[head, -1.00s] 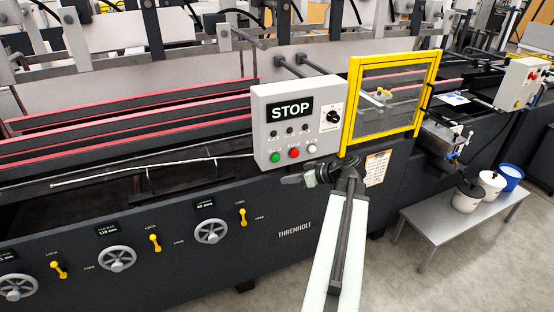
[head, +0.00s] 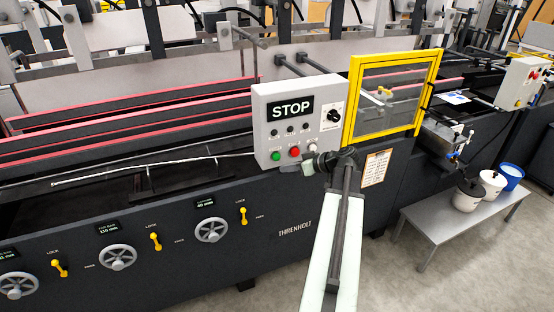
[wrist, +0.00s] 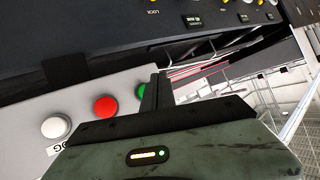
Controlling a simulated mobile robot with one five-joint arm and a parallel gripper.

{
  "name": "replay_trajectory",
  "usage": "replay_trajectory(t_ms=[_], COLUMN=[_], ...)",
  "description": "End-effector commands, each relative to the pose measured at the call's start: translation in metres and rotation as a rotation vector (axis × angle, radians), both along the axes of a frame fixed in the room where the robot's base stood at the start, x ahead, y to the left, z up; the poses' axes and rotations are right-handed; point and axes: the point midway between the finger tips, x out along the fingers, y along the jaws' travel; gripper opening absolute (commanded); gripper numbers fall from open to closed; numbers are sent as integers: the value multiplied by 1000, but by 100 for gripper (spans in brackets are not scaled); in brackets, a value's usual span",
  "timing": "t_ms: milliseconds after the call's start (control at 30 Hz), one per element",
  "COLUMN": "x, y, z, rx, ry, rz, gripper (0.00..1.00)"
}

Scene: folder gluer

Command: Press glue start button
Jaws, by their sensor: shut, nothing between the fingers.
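The light grey control panel (head: 262,125) has a STOP display with a row of buttons below it. A green button (head: 275,156) is at the left, a red button (head: 294,152) in the middle, and a white button is mostly hidden behind my arm. My gripper (head: 285,168) is shut and empty, just below the green and red buttons. In the wrist view the panel looks upside down, with the white button (wrist: 56,127), red button (wrist: 105,106) and green button (wrist: 140,91). My fingers (wrist: 156,93) overlap the green button's edge there; I cannot tell whether they touch it.
A yellow-framed guard window (head: 392,97) stands right of the panel. A second control box (head: 522,82) with red buttons is at the far right. A low grey table (head: 440,221) with buckets stands on the floor at the right. Handwheels and yellow levers line the machine's front.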

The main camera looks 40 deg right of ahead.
Motion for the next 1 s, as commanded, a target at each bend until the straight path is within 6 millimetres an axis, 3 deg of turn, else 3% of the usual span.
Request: replay_trajectory(t_ms=[100, 300, 1000], x=[18, 33, 32], y=[-8, -14, -14], z=[0, 0, 0], rx=[1, 0, 0], ry=[1, 0, 0], rz=[2, 0, -1], gripper=[0, 0, 0])
